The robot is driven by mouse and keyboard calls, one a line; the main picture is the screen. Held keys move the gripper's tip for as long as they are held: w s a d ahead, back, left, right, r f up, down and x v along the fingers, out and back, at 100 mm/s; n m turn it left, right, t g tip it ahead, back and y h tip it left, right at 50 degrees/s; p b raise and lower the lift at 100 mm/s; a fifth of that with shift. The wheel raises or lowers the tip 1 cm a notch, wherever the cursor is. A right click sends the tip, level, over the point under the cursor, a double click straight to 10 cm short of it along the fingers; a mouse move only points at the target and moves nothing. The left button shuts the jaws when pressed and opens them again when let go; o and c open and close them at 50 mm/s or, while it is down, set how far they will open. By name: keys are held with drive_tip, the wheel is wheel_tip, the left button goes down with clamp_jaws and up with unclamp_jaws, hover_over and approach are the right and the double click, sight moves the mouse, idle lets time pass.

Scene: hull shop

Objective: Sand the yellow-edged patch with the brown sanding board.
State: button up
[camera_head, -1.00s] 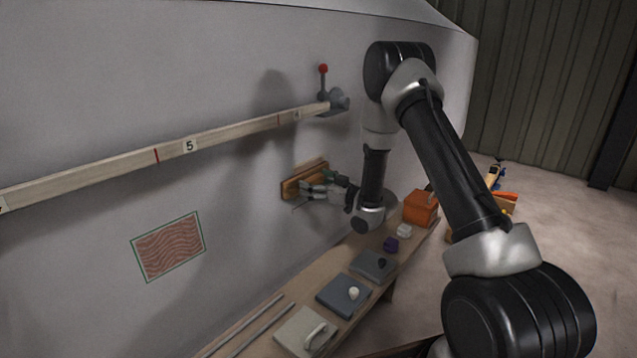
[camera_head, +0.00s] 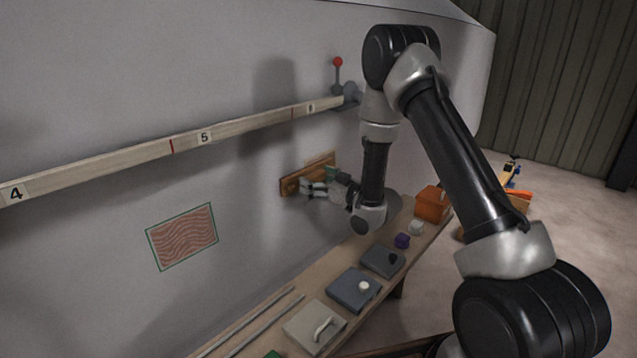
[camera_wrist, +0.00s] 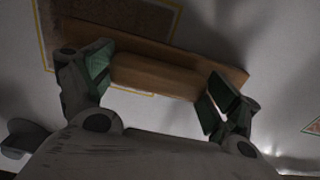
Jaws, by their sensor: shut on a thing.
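The brown sanding board (camera_head: 291,187) is against or very near the grey hull wall in the head view. My gripper (camera_head: 320,186) is shut on its wooden handle. In the wrist view, the fingers of my gripper (camera_wrist: 160,80) stand at both ends of the handle, and the flat board (camera_wrist: 190,58) lies beyond it. The yellow-edged patch (camera_wrist: 148,14) shows behind the board at the upper left; its brown speckled face is partly covered by the board. I cannot tell whether the board touches it. The patch is not discernible in the head view.
A green-edged patch (camera_head: 183,237) with wavy red lines is on the hull to the left. A numbered wooden batten (camera_head: 120,160) crosses the hull above. Below, a bench (camera_head: 262,318) holds several pads, rods and an orange box (camera_head: 432,203).

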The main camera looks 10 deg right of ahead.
sight(324, 173)
drive_tip(key=shift+r, duration=0.5)
drive_tip(key=shift+w+d+r, duration=0.15)
drive_tip(key=shift+w+d, duration=0.85)
drive_tip(key=shift+d, duration=0.25)
drive_tip(key=shift+w+d, duration=1.15)
drive_tip(key=shift+d, duration=0.45)
drive_tip(key=shift+w+d, duration=1.15)
drive_tip(key=shift+d, duration=0.4)
drive_tip(key=shift+w+d, duration=1.15)
drive_tip(key=shift+d, duration=0.45)
drive_tip(key=o, duration=0.4)
drive_tip(key=c, duration=0.4)
drive_tip(key=shift+f, duration=0.2)
drive_tip(key=shift+s+d, duration=0.35)
drive_tip(key=shift+s, duration=0.15)
